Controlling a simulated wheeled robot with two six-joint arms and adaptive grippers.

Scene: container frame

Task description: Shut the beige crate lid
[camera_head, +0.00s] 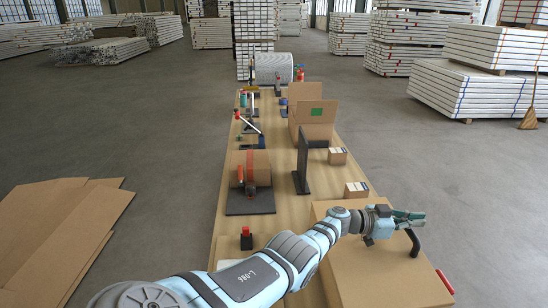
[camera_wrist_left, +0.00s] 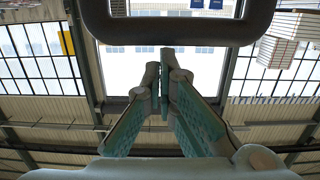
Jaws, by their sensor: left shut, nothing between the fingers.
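The beige crate (camera_head: 385,280) is at the near right end of the long table, cut off by the lower edge in the head view. Its beige top surface looks broad and flat; I cannot tell whether the lid is fully down. A dark curved handle (camera_head: 414,243) stands at its right part. My left gripper (camera_head: 420,217) is just above the handle, pointing right, shut and empty. In the wrist view its fingertips (camera_wrist_left: 163,72) meet below a dark loop (camera_wrist_left: 180,32), apparently the handle. My left arm hides part of the crate. My right gripper is not in view.
The wooden table (camera_head: 282,205) carries a cardboard box on a dark base (camera_head: 248,202), a dark upright panel (camera_head: 302,165), small boxes (camera_head: 356,189) and an open carton (camera_head: 314,120). A red piece (camera_head: 445,282) sits at the crate's right edge.

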